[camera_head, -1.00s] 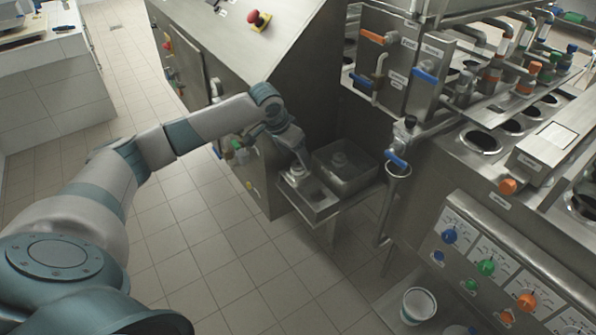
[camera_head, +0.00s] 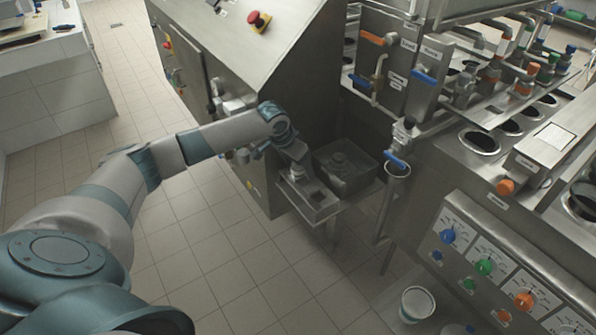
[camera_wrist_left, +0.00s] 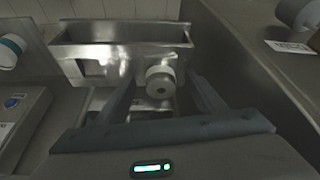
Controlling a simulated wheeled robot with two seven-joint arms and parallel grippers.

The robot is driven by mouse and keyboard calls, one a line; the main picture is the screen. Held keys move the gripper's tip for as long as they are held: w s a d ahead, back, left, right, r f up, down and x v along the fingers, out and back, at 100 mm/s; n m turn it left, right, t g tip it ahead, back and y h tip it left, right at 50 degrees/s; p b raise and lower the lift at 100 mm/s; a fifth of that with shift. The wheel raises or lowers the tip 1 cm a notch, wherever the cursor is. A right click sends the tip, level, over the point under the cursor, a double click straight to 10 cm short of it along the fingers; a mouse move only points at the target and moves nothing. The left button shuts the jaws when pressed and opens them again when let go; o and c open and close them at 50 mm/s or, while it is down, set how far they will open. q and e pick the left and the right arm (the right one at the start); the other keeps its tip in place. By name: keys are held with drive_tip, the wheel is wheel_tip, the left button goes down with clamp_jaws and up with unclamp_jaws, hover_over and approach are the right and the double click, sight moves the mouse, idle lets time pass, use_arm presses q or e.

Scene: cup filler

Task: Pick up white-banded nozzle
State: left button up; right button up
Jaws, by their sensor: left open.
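The white-banded nozzle (camera_wrist_left: 160,80) is a short metal cylinder with a pale band, seen end-on in the left wrist view. It sits at the small metal holder (camera_head: 318,212) on the side of the machine; in the head view its pale part (camera_head: 296,174) shows just left of my gripper. My left gripper (camera_head: 305,172) is over the holder. In the left wrist view its two fingers (camera_wrist_left: 162,98) are spread, one on each side of the nozzle; I cannot tell whether they touch it. My right gripper is not in view.
A square metal basin (camera_head: 345,182) with a round fitting inside stands just behind the holder. A steel machine with a red button (camera_head: 258,20) rises close behind my arm. The tiled floor at front is open.

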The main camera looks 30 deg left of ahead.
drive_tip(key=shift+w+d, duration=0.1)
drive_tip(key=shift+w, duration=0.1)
use_arm(q)
drive_tip(key=shift+c, duration=0.5)
drive_tip(key=c, duration=1.4)
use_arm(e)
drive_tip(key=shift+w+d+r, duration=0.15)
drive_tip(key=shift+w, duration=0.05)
use_arm(q)
drive_tip(key=shift+r, duration=0.1)
